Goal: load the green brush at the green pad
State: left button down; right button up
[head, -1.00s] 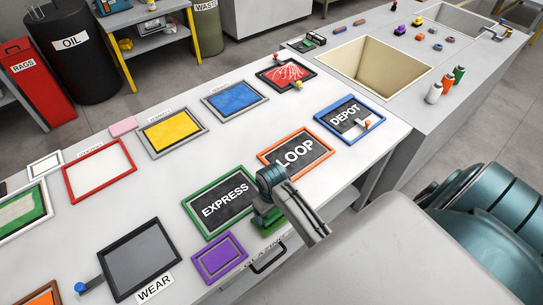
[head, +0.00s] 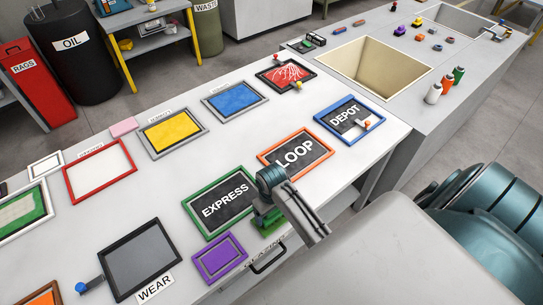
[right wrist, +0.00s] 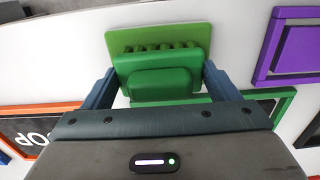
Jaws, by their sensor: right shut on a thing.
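My right gripper (head: 265,208) is over the near edge of the table, by the EXPRESS board. In the right wrist view its two blue-grey fingers (right wrist: 163,82) are shut on the green brush (right wrist: 160,83), one on each side. A row of rounded green bumps shows along the brush's far side. A lighter green flat piece, which looks like the green pad (right wrist: 158,34), lies just beyond and under the brush. I cannot tell whether they touch. In the head view the arm partly hides the green brush. My left gripper is not in view.
The EXPRESS board (head: 225,204) lies left of the gripper, the LOOP board (head: 297,166) is beyond it and a purple frame (head: 219,259) is near left. A black handle (head: 268,262) is on the table's front. Bare white tabletop lies between the frames.

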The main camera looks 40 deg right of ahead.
jog(key=shift+r, duration=3.45)
